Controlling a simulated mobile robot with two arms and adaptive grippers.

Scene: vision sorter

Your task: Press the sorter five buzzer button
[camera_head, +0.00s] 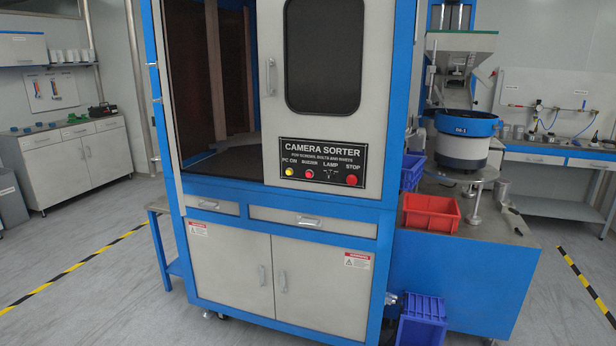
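The camera sorter (320,120) stands upright in the middle, a blue-framed grey cabinet. A black control panel (318,158) titled CAMERA SORTER sits low on its upper right door. Under the BUZZER label is a small button (309,173) that looks reddish orange. To its left is a yellow button (290,171) under the PC ON label. To its right are a small lamp switch (329,174) and a red stop button (351,180). I cannot make out a number on the sorter. Neither of my grippers shows in the head view.
The sorter's left opening is dark inside. Two drawers and two closed doors are below the panel. A bowl feeder (464,140) and a red bin (431,212) are at right; a blue crate (422,318) is on the floor. The floor at front left is clear.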

